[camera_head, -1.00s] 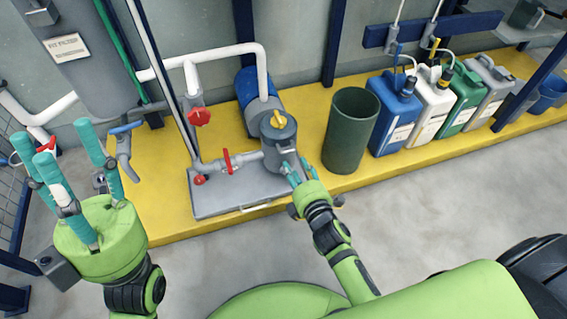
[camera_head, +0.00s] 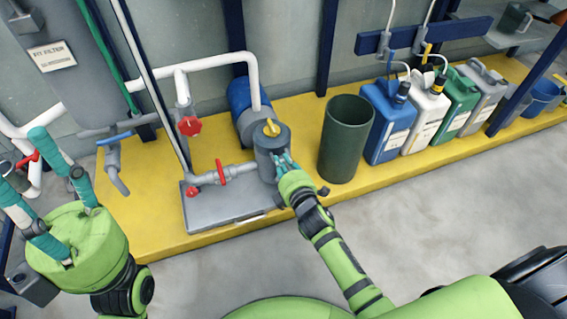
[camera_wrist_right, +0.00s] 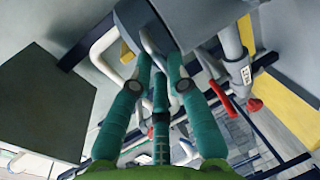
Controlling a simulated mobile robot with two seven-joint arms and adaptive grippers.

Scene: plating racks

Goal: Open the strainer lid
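The strainer (camera_head: 268,150) is a grey cylinder with a yellow knob (camera_head: 271,128) on its round grey lid, standing upright above a grey base tray. The lid looks closed. My right gripper (camera_head: 283,163) has its teal fingers at the strainer's front side, below the lid. In the right wrist view the finger tips (camera_wrist_right: 160,68) are close to a dark grey body (camera_wrist_right: 148,22), with a gap between the fingers. I cannot tell if they touch it. My left gripper (camera_head: 42,185) is at the left, away from the strainer, fingers spread and empty.
A red valve lever (camera_head: 222,172) and pipework stand left of the strainer, with a blue motor (camera_head: 245,110) behind. A dark green bin (camera_head: 345,145) stands close on its right. Several jugs, including a blue one (camera_head: 390,125), line the yellow platform (camera_head: 150,215). The floor in front is clear.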

